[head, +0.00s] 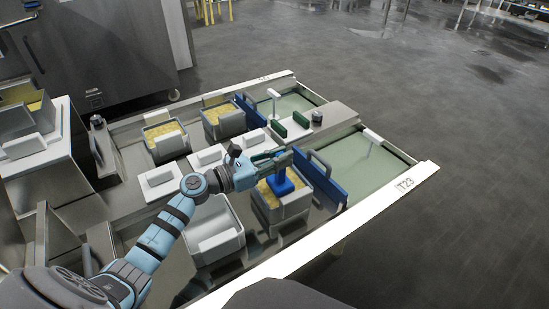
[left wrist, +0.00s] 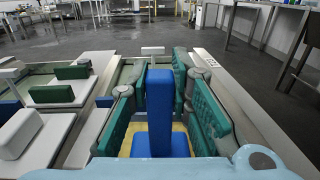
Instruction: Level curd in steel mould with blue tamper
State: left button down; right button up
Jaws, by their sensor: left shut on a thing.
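The blue tamper (head: 281,184) stands upright in a grey mould (head: 284,212) of yellow curd near the front right of the work table. My left gripper (head: 284,158) reaches in from the left and is shut on the tamper's upright handle. In the left wrist view the blue tamper (left wrist: 160,100) stands between the green finger pads, with its wide blue foot low over the pale yellow curd (left wrist: 126,147). The fingers hide part of the curd, and I cannot tell how firmly the foot presses on it. My right gripper is not in view.
Other curd-filled moulds stand behind, at the back left (head: 165,152) and back middle (head: 223,131). A blue board (head: 324,183) stands close on the right. White blocks (head: 160,183) lie on the table's middle.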

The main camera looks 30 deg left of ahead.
pick_arm(q)
jog(key=shift+x, duration=1.15)
